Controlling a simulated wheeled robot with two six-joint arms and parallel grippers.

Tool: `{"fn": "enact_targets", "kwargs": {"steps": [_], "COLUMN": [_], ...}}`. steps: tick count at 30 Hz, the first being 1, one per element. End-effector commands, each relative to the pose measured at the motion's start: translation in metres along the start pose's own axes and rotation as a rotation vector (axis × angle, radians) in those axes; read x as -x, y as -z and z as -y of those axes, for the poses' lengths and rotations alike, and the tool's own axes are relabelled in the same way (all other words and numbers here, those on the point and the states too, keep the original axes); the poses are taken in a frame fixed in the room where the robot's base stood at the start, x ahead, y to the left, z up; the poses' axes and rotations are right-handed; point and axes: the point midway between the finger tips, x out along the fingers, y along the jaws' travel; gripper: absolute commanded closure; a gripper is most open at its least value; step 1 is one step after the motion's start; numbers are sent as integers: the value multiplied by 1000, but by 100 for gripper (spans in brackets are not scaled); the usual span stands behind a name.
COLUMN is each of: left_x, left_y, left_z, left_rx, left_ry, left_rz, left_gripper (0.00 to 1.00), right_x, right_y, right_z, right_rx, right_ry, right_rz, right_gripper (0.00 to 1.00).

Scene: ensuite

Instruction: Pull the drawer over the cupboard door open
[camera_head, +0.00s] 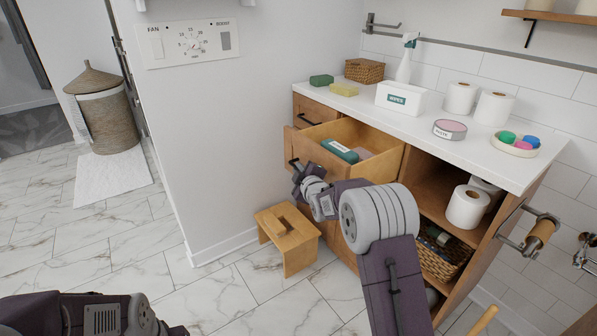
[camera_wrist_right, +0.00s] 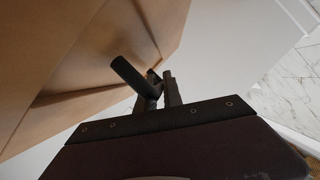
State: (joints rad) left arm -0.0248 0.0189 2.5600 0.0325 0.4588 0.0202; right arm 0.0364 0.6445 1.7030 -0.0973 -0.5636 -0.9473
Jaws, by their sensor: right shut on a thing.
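The wooden drawer (camera_head: 380,168) under the white counter stands pulled out, with a teal packet (camera_head: 340,150) and a grey item inside. My right gripper (camera_head: 297,168) is at the dark handle on the drawer's front. In the right wrist view its fingers (camera_wrist_right: 150,82) are shut around a dark bar, and the wooden front is close by. The cupboard front below the drawer is mostly hidden by my right arm and the drawer. My left arm (camera_head: 110,315) shows at the bottom left; its fingers are not clear.
A closed drawer (camera_head: 315,108) with a dark handle is to the left. A wooden stool (camera_head: 287,238) stands on the floor below. Open shelves on the right hold a toilet roll (camera_head: 467,206) and a basket (camera_head: 450,262). Wipes, rolls and soaps crowd the counter (camera_head: 380,112).

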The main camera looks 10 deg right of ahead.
Motion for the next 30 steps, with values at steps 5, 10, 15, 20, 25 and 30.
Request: {"fn": "enact_targets", "kwargs": {"steps": [5, 10, 15, 20, 25, 30], "left_x": [0, 0, 0, 3, 9, 14], "left_y": [0, 0, 0, 0, 1, 2], "left_z": [0, 0, 0, 0, 0, 0], "left_rx": [0, 0, 0, 0, 0, 0], "left_ry": [0, 0, 0, 0, 0, 0], "left_rz": [0, 0, 0, 0, 0, 0], "left_gripper": [0, 0, 0, 0, 0, 0], "right_x": [0, 0, 0, 8, 35, 64], "right_y": [-1, 0, 0, 0, 1, 1], "right_z": [0, 0, 0, -1, -2, -2], "right_rx": [0, -1, -1, 0, -1, -1], "right_ry": [1, 1, 0, 1, 1, 1], "right_rz": [1, 1, 0, 1, 1, 1], "right_gripper": [100, 80, 80, 80, 80, 80]}}
